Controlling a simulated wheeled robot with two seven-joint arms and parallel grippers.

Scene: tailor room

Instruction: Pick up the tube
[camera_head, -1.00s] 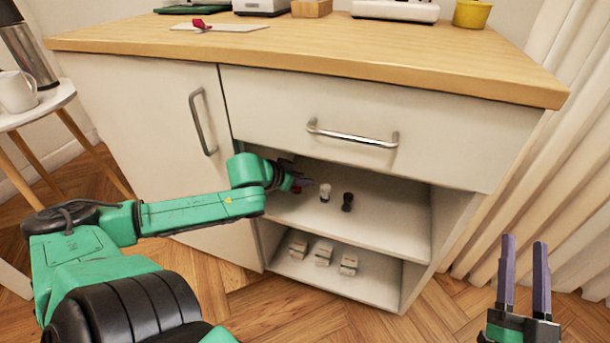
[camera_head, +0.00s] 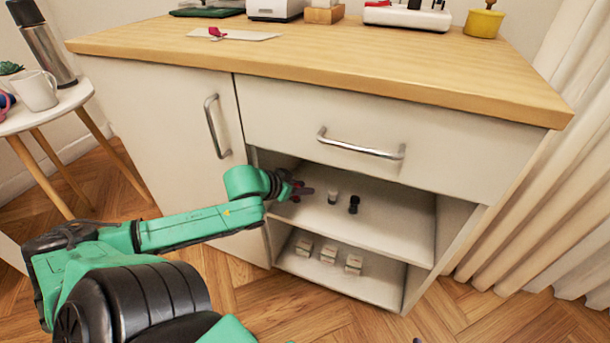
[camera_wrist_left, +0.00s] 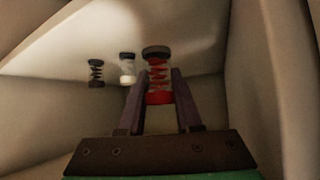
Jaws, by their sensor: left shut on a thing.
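A tube (camera_wrist_left: 158,78) with a dark cap, clear walls and red contents stands out between the fingers of my left gripper (camera_wrist_left: 158,98) in the left wrist view. The left gripper is shut on it. In the head view my left gripper (camera_head: 298,190) reaches into the cabinet's upper open shelf (camera_head: 392,232), and the red tube is mostly hidden by it. A white tube (camera_head: 332,197) and a black tube (camera_head: 354,204) stand on that shelf to the right. They also show in the left wrist view, the white one (camera_wrist_left: 127,68) nearer the held tube and the black one (camera_wrist_left: 96,73) farther left.
Several small boxes (camera_head: 328,255) sit on the lower shelf. A drawer (camera_head: 360,140) is closed above the opening. The cabinet's side walls and the drawer's underside bound the space around my left gripper. A side table (camera_head: 55,104) stands at the left.

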